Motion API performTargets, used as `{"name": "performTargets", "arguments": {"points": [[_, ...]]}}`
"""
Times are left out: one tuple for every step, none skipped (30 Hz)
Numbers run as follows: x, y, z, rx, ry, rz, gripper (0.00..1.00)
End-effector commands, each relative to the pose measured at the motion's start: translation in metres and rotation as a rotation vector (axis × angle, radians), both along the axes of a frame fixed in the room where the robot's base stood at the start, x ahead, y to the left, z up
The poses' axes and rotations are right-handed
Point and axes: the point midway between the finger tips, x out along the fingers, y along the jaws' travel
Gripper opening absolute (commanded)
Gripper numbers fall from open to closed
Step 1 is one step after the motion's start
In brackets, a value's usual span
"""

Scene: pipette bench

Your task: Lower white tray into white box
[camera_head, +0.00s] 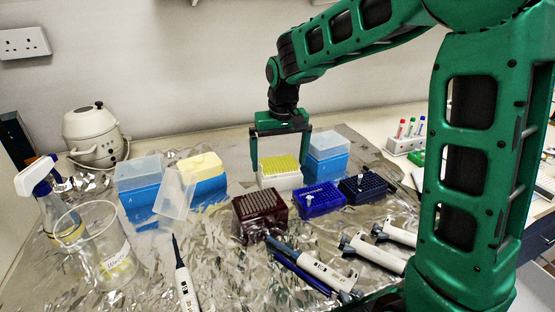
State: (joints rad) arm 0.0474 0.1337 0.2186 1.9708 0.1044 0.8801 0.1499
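The white tray (279,169), filled with yellow pipette tips, is between the fingers of my gripper (280,164). The fingers point down, one at each side of the tray, and appear to grip it. The white box (281,182) shows directly below the tray, standing on the foil. Tray and box look almost like one block, and I cannot tell how far the tray is inside the box. The box's far side is hidden.
A blue box with a clear lid (327,156) stands close at the right. A dark red rack (260,214) and blue rack (319,199) are in front. Blue boxes (139,190) and (209,186), one yellow-topped, stand left. Pipettes (313,265) lie on the foil.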

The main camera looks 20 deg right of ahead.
Motion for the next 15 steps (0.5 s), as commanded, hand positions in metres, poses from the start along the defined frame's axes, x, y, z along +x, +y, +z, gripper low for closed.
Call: {"name": "performTargets", "arguments": {"points": [[0.0, 0.0, 0.001, 0.0, 0.0, 0.0, 1.0], [0.0, 0.0, 0.002, 0.0, 0.0, 0.0, 1.0], [0.0, 0.0, 0.004, 0.0, -0.001, 0.0, 1.0], [0.0, 0.0, 0.006, 0.0, -0.001, 0.0, 1.0], [-0.001, 0.0, 0.009, 0.0, -0.002, 0.0, 1.0], [-0.001, 0.0, 0.014, 0.0, -0.003, 0.0, 1.0], [-0.001, 0.0, 0.019, 0.001, -0.004, 0.0, 1.0], [-0.002, 0.0, 0.024, 0.0, -0.004, 0.0, 1.0], [-0.003, 0.001, 0.031, 0.001, -0.005, 0.0, 1.0], [-0.004, 0.001, 0.036, 0.0, -0.003, 0.0, 1.0], [-0.004, 0.001, 0.042, 0.001, -0.005, 0.0, 1.0], [-0.006, 0.001, 0.05, 0.0, -0.004, 0.0, 1.0], [-0.007, 0.001, 0.056, 0.001, -0.005, 0.0, 1.0], [-0.008, 0.001, 0.061, 0.0, -0.003, 0.0, 1.0], [-0.008, 0.001, 0.068, 0.0, -0.004, 0.0, 1.0]]}}
